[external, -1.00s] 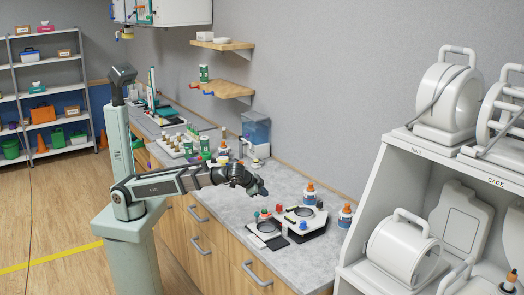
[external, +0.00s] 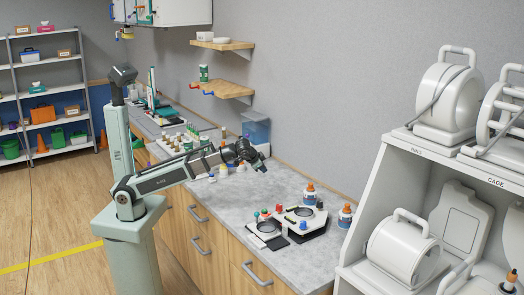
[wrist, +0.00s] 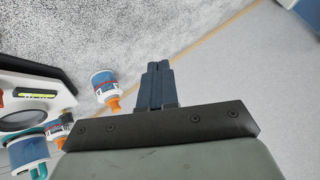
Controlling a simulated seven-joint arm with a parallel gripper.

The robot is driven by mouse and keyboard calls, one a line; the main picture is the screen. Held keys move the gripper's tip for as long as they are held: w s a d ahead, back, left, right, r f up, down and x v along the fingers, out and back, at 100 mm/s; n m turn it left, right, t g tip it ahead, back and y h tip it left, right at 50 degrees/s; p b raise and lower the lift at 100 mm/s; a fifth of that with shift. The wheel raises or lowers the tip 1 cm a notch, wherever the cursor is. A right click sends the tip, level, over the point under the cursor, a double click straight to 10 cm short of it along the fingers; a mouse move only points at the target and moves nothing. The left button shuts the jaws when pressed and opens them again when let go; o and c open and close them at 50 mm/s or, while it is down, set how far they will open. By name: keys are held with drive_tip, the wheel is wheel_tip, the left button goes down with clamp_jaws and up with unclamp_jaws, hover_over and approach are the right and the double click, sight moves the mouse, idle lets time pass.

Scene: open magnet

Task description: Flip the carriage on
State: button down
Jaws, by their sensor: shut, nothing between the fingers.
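I cannot pick out a part that is surely the carriage. A white device with dark round and flat parts (external: 295,222) sits on the counter, with small red, teal and blue pieces on it. Part of a white and black device with a lit yellow-green strip (wrist: 22,92) shows at the left edge of the wrist view. My gripper (external: 262,167) is raised above the counter, behind and to the left of the device in the external view, apart from it. In the wrist view its dark fingers (wrist: 157,68) are together and empty.
Several small containers (external: 180,140) stand farther back. A white shelf unit (external: 365,200) rises at the right.

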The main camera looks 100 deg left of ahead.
drive_tip(key=s+d+m+g+h, duration=0.1)
drive_tip(key=d+m+h, duration=0.6)
drive_tip(key=m, duration=0.7)
drive_tip(key=s+d+r+m+g+h, duration=0.1)
drive_tip(key=s+d+m+h, duration=0.3)
drive_tip(key=m, duration=1)
drive_tip(key=d+h, duration=0.3)
drive_tip(key=d, duration=0.2)
drive_tip(key=shift+r+m, duration=0.15)
drive_tip(key=shift+m, duration=0.15)
